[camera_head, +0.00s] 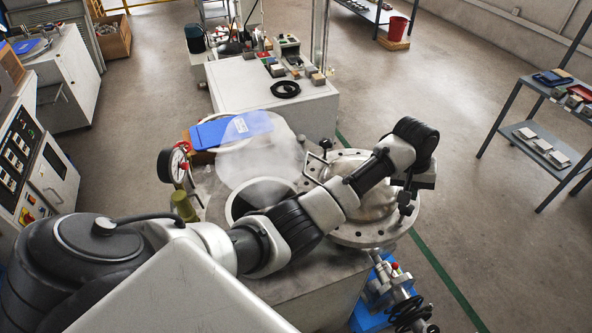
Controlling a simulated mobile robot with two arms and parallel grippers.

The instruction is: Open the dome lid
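The metal dome lid (372,205) has a wide round flange with bolt holes and sits at the right of the grey test unit (318,283). A bent metal handle (318,160) stands at its left side. My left arm crosses over the unit and hides part of the dome. My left gripper (407,206) is at the dome's right side, over the flange. Its fingers are small and dark, and I cannot tell whether they touch anything. A dark round opening (246,197) lies left of the dome, partly behind my arm. My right gripper is not in view.
A pale translucent disc or haze (255,155) is above the opening. A pressure gauge (178,163) and blue clipboard (230,130) are nearby. Blue equipment with a black coil (405,313) stands at the front right. A shelf (545,150) is far right, with clear floor between.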

